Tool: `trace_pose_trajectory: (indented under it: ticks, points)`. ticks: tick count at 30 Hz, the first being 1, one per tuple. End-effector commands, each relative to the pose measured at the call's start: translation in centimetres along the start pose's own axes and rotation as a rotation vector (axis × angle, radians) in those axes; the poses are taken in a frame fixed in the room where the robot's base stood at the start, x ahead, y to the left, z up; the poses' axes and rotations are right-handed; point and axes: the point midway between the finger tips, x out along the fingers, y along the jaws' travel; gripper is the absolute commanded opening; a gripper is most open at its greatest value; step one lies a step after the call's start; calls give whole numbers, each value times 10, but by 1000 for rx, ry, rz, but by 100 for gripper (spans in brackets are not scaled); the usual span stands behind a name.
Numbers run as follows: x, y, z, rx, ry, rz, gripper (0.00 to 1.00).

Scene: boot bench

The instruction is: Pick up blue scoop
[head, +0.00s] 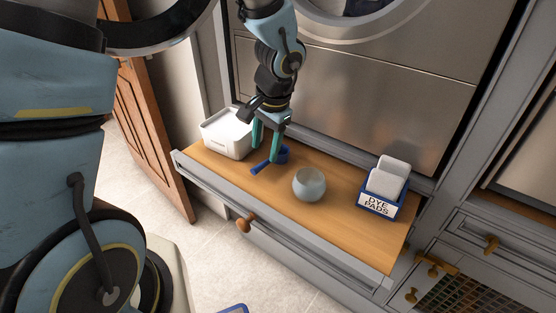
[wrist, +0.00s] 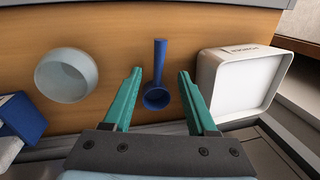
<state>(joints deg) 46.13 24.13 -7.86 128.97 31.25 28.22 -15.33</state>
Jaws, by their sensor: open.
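The blue scoop (head: 279,156) lies on the wooden surface of the pulled-out drawer, between a white container and a glass bowl. In the wrist view the scoop (wrist: 157,78) shows its round cup nearest me and its handle pointing away. My gripper (head: 265,153) is open, with teal fingers pointing down over the scoop. In the wrist view my gripper (wrist: 160,75) has one finger on each side of the scoop, with gaps visible on both sides. I cannot tell how far the fingertips are above the surface.
A white lidded container (head: 227,135) stands close left of my gripper. A pale glass bowl (head: 309,185) sits to the right, and a blue box of dye pads (head: 379,202) is farther right. The drawer (head: 315,254) has a raised grey front edge. Bare wood lies between the bowl and the box.

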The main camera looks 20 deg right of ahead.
Motion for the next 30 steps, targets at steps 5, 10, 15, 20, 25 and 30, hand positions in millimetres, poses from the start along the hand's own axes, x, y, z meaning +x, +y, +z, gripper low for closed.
trace_pose_trajectory:
  ticks: [5, 10, 15, 20, 25, 30]
  points:
    - [12, 1, 0, 0, -2, 1, 58]
    - [37, 3, -2, 1, -4, 1, 58]
    - [54, 2, -2, 0, -1, 0, 58]
    - [56, 2, -3, 0, 0, 0, 58]
    - [56, 2, -3, -1, 0, 0, 50]
    - [56, 2, -2, -1, 0, 0, 31]
